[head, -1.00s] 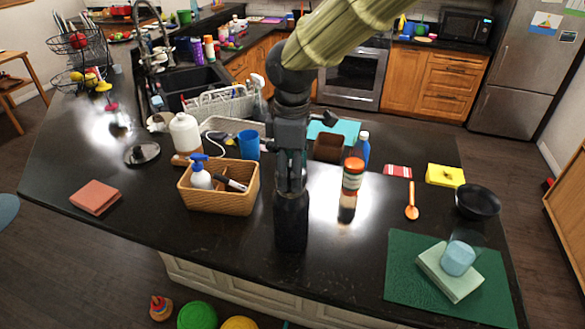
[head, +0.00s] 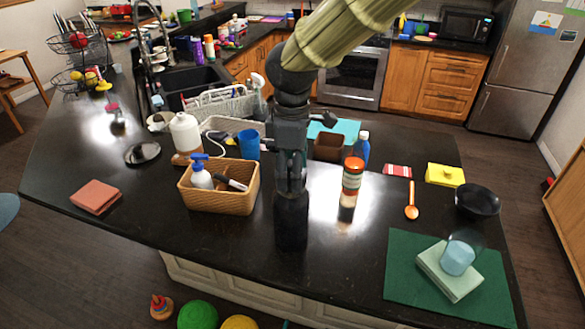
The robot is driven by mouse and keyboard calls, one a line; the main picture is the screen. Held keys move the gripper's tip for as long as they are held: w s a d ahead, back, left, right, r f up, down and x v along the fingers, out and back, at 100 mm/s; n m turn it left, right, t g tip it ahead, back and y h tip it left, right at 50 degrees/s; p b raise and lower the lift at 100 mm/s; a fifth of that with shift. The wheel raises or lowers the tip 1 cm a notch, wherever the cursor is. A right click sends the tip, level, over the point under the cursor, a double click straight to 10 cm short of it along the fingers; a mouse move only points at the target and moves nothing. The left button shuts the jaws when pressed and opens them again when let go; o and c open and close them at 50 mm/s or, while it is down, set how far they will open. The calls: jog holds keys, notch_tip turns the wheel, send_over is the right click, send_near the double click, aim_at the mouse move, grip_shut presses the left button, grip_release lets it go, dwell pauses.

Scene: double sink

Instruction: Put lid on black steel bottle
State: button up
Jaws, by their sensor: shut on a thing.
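The black steel bottle (head: 291,222) stands upright on the dark counter, near its front edge at the middle of the head view. My gripper (head: 290,186) points straight down directly above the bottle, its fingers at the bottle's top. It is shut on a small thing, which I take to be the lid. The lid is hidden between the dark fingers, so I cannot tell whether it touches the bottle's mouth.
A wicker basket (head: 216,204) with a pump bottle (head: 200,176) stands close left. An orange-and-white container (head: 352,178) and a blue bottle (head: 361,149) stand close right. A green mat (head: 405,270) lies at the right. Counter in front of the basket is clear.

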dwell(0.9)
jog(key=o, duration=1.1)
jog(key=shift+o, duration=0.2)
jog(key=o, duration=0.3)
jog(key=shift+r, duration=3.45)
